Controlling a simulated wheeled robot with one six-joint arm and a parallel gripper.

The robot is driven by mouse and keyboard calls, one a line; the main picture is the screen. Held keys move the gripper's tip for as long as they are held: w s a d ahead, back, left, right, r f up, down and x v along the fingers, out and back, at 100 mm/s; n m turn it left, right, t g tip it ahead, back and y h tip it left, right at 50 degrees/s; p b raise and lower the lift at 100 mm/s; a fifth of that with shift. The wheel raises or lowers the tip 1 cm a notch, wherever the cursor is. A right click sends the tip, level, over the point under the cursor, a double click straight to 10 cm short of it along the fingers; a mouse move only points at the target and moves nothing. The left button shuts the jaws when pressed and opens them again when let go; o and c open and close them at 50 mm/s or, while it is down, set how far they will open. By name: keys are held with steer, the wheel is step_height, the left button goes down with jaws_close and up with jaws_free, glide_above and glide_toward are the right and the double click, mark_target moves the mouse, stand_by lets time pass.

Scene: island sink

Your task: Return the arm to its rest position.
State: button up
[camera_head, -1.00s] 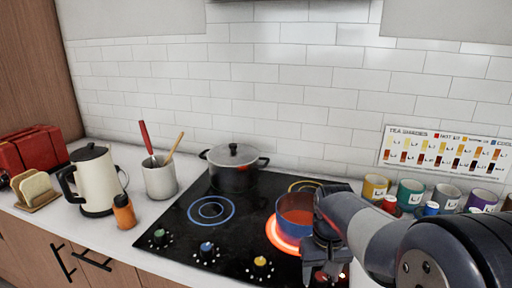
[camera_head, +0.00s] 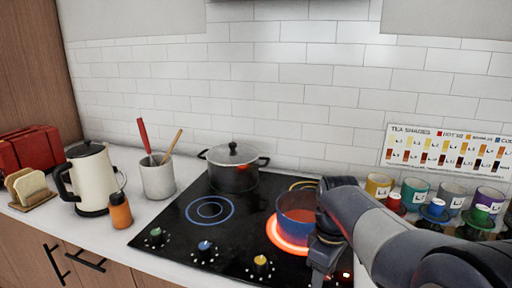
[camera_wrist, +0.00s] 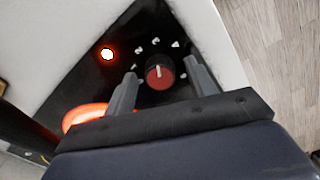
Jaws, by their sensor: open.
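My gripper (camera_head: 320,272) is over the front right of the black cooktop (camera_head: 170,228), pointing down. In the wrist view its two fingers (camera_wrist: 160,72) are apart, with a red knob (camera_wrist: 160,74) showing between them. Nothing is held. I cannot tell how far the fingertips are from the knob. My arm reaches in from the right, and the gripper hides the red knob in the head view.
A lidded dark pot (camera_head: 233,178) is behind. Several mugs (camera_head: 415,190) and coloured-capped jars line the back right. A kettle (camera_head: 92,180) stands left.

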steer(key=n+b, duration=0.1)
steer(key=n, duration=0.2)
steer(key=shift+b, duration=0.4)
steer(key=shift+n, duration=0.3)
